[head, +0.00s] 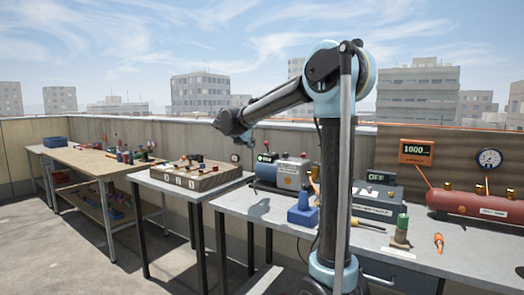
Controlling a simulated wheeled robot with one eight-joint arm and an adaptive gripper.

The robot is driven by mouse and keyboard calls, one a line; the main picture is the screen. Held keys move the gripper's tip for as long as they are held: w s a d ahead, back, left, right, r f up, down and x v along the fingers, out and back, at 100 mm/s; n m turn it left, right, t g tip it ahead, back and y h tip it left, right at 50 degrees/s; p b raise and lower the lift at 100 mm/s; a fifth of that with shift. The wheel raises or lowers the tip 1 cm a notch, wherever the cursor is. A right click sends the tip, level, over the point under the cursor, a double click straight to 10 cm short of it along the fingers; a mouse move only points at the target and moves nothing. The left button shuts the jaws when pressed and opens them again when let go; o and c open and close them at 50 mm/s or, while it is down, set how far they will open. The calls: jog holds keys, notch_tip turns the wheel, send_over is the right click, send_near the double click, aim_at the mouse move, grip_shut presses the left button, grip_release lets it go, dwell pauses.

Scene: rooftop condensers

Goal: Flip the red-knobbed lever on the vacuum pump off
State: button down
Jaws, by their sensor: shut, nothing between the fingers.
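The vacuum pump looks to be the blue and grey machine (283,171) at the back of the near grey bench, left of my arm's column.
Open air surrounds my gripper.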

jog(key=shift+w+a, duration=0.1)
dwell(0.3)
jog(key=w+r+x, duration=0.1)
jog(key=r+x, duration=0.1)
jog(key=x, duration=1)
jog(key=shift+w+d, duration=0.35)
jog(key=shift+w, duration=0.15)
jog(key=shift+r, duration=0.1)
